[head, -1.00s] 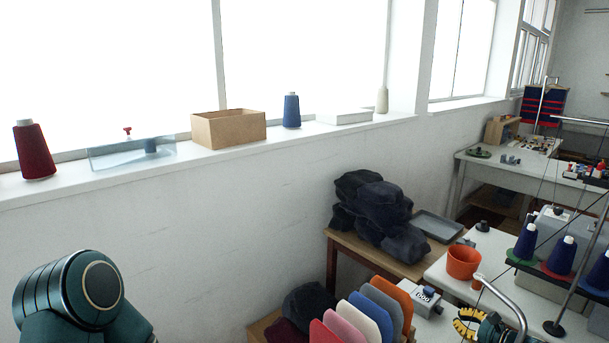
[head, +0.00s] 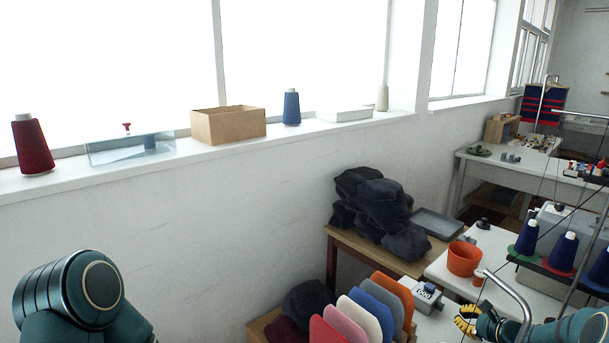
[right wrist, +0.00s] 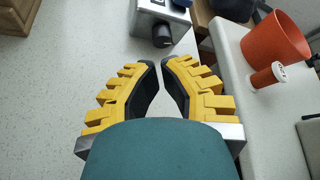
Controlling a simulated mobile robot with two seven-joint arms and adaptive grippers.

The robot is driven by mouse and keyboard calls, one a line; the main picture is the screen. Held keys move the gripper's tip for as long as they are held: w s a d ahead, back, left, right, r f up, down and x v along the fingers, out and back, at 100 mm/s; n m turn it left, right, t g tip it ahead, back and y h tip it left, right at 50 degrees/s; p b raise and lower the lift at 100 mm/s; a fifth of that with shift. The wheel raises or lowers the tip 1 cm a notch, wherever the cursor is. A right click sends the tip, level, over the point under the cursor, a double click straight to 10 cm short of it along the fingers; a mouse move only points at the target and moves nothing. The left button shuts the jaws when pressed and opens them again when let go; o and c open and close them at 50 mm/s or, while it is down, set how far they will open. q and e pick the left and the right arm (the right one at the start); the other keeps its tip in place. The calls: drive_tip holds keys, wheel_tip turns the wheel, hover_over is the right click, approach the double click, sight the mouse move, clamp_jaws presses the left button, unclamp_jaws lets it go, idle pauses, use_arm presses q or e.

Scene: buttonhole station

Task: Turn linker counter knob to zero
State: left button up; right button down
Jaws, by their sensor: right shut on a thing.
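The linker counter (head: 421,300) is a small pale grey box on the near edge of the white bench. Its window shows small digits that look like zeros. In the right wrist view the counter (right wrist: 146,18) is at the top, with its black knob (right wrist: 162,36) pointing at my fingers. My right gripper (head: 466,318) has yellow fingers with dark pads, drawn close together at the knob; it also shows in the right wrist view (right wrist: 161,66). The knob appears right at the fingertips, and the exact contact is hard to see. My left gripper is out of view.
A bent metal rod rises close to my right gripper. Blue yarn cones (head: 563,250) stand to the right. Coloured panels (head: 372,307) stand in a box to the left.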

sight(437, 304)
drive_tip(key=w+a, duration=0.2)
drive_tip(key=w, duration=0.1)
drive_tip(key=shift+w+a, duration=0.1)
drive_tip(key=shift+a, duration=0.3)
drive_tip(key=shift+w+a+b, duration=0.35)
drive_tip(key=shift+w+a, duration=0.35)
drive_tip(key=shift+w, duration=0.1)
drive_tip(key=shift+w+d+f+b, duration=0.1)
drive_tip(key=shift+d+f+b, duration=0.1)
drive_tip(key=shift+f+b, duration=0.2)
drive_tip(key=shift+d+b, duration=0.1)
drive_tip(key=shift+b, duration=0.2)
drive_tip(key=shift+w+d+r, duration=0.15)
drive_tip(key=shift+w+r, duration=0.05)
drive_tip(key=shift+r, duration=0.1)
idle(0.6)
drive_tip(key=shift+s+r, duration=0.1)
drive_tip(key=shift+r, duration=0.2)
drive_tip(key=shift+s+d, duration=0.9)
drive_tip(key=shift+s, duration=0.25)
drive_tip(key=shift+s+d, duration=0.85)
drive_tip(key=shift+s, duration=0.3)
